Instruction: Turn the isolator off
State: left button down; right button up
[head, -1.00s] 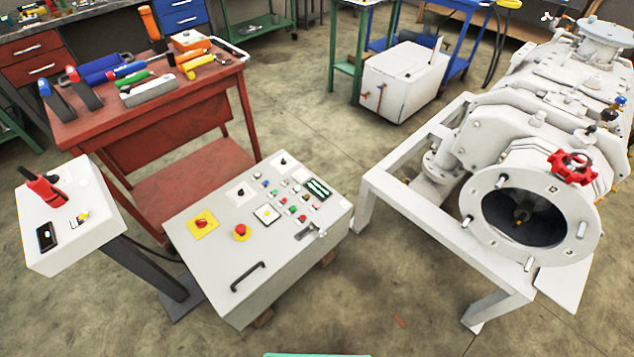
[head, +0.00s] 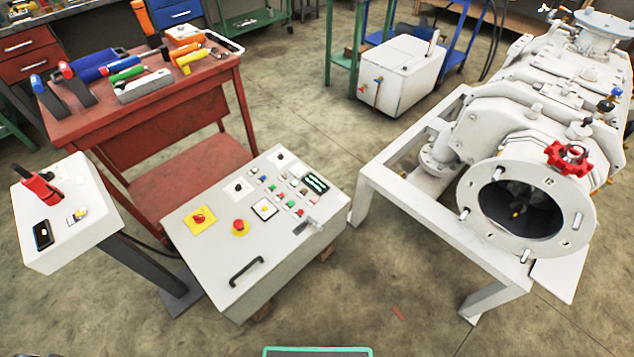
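A grey control box (head: 215,270) stands in the middle of the floor with its sloped panel facing up. A white pedestal box (head: 85,240) at the left carries a red lever-like handle (head: 42,187), a black part and a small yellow-topped switch. No label shows which of these is the isolator, and the switch positions are too small to tell. Neither of my grippers is in view.
A red workbench (head: 150,120) with tools stands behind the control box. A large white pump (head: 530,150) on a white frame (head: 375,170) with a red handwheel (head: 568,158) is at the right. A white box (head: 400,78) stands at the back.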

aim_at(199, 218)
jog(key=u, duration=1.25)
